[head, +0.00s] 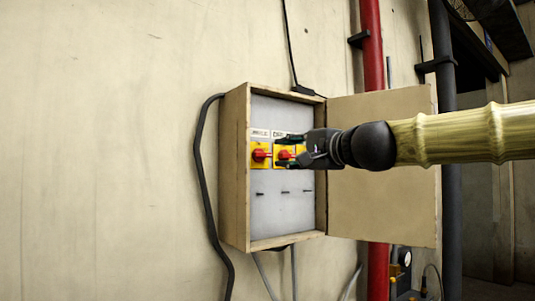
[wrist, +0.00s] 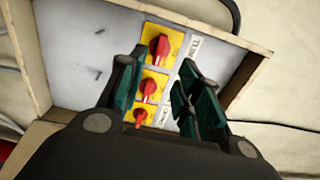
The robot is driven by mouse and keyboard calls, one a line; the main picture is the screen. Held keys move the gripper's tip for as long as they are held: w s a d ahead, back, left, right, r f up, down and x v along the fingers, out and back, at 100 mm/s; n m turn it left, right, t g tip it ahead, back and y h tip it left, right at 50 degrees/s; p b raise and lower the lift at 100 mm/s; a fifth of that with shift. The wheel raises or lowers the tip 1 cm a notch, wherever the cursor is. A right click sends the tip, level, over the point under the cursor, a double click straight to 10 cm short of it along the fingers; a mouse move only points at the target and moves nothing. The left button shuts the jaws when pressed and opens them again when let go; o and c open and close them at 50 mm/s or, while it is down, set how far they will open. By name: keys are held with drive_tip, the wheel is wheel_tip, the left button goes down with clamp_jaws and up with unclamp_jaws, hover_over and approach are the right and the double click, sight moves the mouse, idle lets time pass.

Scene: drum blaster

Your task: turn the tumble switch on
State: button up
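A row of red rotary switches on yellow plates sits inside an open box on the wall. The tumble switch (head: 260,155) is leftmost in the head view. In the wrist view it is the top switch (wrist: 160,48), beside a label of which "TUM" reads. My gripper (head: 281,151) is in front of the middle switch in the head view, partly hiding the switches at right. In the wrist view my gripper (wrist: 157,68) has its green-padded fingers apart, with nothing between them. The tumble switch lies beyond the fingertips; the exact gap is unclear.
The wooden box (head: 236,170) has walls around the switches and its door (head: 385,205) stands open to the right, behind my arm. Small dark pins (head: 285,192) stick out below the switches. A black cable (head: 201,165) hangs left of the box; a red pipe (head: 371,50) runs behind.

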sight(265, 155)
drive_tip(key=shift+p+x, duration=1.65)
drive_tip(key=shift+x, duration=2.85)
clamp_jaws()
